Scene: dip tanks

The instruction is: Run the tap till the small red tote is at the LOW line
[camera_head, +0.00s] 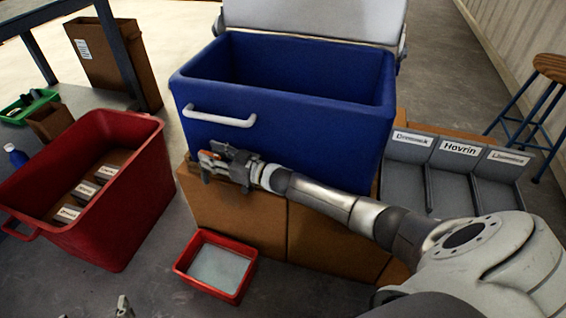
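The small red tote (181,267) sits on the floor below the front of the large blue tank (288,123). A pale grey, flat surface shows inside it; I cannot tell whether it is water or the bare bottom. No LOW line is legible. My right gripper (208,164) is at the tank's lower front, under the white handle (219,117), above the tote. No tap shows clearly; the gripper may hide it, and whether its fingers hold something is unclear. My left gripper (94,310) shows only as two separated fingertips at the bottom edge, with nothing seen between them.
A large red tote (134,196) with several labelled boxes stands at left. Brown boxes (240,216) support the tank. Grey labelled bins (405,178) and a stool (550,68) are at right. A small blue bottle (16,156) stands far left. Some floor is clear between the totes.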

